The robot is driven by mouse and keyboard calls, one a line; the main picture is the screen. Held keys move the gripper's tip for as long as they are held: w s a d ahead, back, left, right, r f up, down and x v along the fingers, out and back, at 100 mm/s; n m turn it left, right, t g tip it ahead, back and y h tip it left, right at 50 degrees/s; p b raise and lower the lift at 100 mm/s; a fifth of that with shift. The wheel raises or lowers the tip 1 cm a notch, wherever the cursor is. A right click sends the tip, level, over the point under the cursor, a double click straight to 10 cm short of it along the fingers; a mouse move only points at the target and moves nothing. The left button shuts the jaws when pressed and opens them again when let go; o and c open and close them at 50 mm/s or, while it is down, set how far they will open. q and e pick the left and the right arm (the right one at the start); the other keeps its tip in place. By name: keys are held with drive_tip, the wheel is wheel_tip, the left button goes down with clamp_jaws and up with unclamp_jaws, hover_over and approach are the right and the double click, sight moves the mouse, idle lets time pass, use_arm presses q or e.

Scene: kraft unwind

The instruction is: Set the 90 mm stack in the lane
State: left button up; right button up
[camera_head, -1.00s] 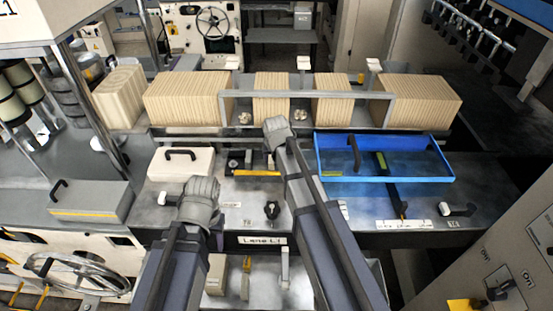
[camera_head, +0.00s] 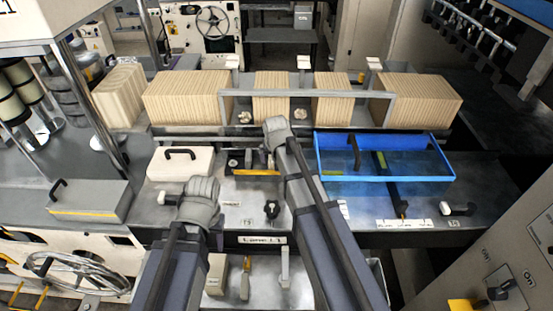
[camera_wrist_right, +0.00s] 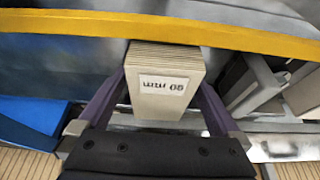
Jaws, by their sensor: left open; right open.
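A pale, layered block stack (camera_wrist_right: 160,105) with a white label shows in the right wrist view; the label appears upside down and I cannot read its size for certain. My right gripper (camera_wrist_right: 165,88) is open, with one finger on each side of the stack. I cannot tell whether the fingers touch it. In the head view my right wrist hides this stack. My left gripper (camera_head: 203,192) is open over the left part of the grey bench; its fingertips are mostly hidden. A sign reading Lane L1 (camera_head: 262,240) is on the bench's front edge.
A yellow bar (camera_wrist_right: 160,28) runs across beyond the stack in the right wrist view. A grey-framed row of tan pleated stacks (camera_head: 180,100) lies behind. A white case (camera_head: 168,165) sits at left.

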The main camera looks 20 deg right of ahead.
drive_tip(key=shift+r, duration=0.1)
drive_tip(key=p+v, duration=0.7)
drive_tip(key=shift+s+r, duration=0.2)
drive_tip(key=shift+r, duration=0.15)
drive_tip(key=shift+f, duration=0.1)
